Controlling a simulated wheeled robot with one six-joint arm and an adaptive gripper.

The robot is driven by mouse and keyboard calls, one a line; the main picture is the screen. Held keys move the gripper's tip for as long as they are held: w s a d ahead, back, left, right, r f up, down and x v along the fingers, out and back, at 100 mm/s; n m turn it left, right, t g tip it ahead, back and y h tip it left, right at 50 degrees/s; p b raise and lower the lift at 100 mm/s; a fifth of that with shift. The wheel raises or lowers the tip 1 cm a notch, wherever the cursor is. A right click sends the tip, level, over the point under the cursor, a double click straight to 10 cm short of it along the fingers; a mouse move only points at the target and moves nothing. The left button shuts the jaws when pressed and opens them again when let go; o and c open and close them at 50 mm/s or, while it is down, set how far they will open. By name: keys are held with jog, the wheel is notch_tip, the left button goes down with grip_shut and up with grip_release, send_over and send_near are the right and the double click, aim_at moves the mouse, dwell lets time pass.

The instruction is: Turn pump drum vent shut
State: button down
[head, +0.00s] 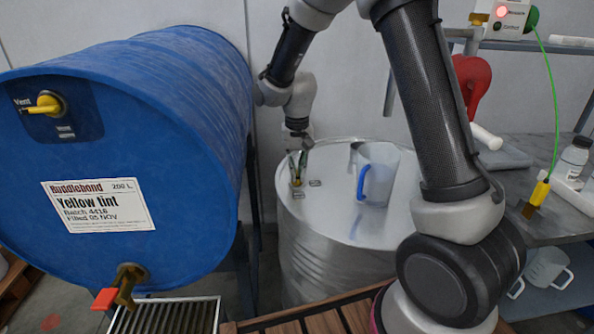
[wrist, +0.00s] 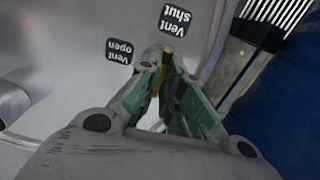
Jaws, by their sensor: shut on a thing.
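The silver drum (head: 325,255) stands upright in the middle of the head view. On its lid, near the left edge, is a small yellow vent lever (head: 297,183), mostly hidden by my gripper (head: 298,168). In the wrist view, my green-padded fingers (wrist: 163,85) are closed around the yellow lever (wrist: 167,55). The "Vent shut" label (wrist: 175,20) lies just beyond the fingertips, slightly right. The "Vent open" label (wrist: 119,50) lies to their left. The lever's visible tip points roughly toward "Vent shut"; its exact angle is hard to tell.
A clear jug with a blue handle (head: 377,178) stands on the lid right of my gripper. A blue drum (head: 150,110) with its own yellow vent (head: 42,105) lies on its side at left. A grey bench (head: 550,218) with a bottle (head: 574,157) is at right.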

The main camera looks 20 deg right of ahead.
dwell(0.4)
jog(key=c, duration=1.6)
grip_release()
notch_tip(320, 180, up, 12)
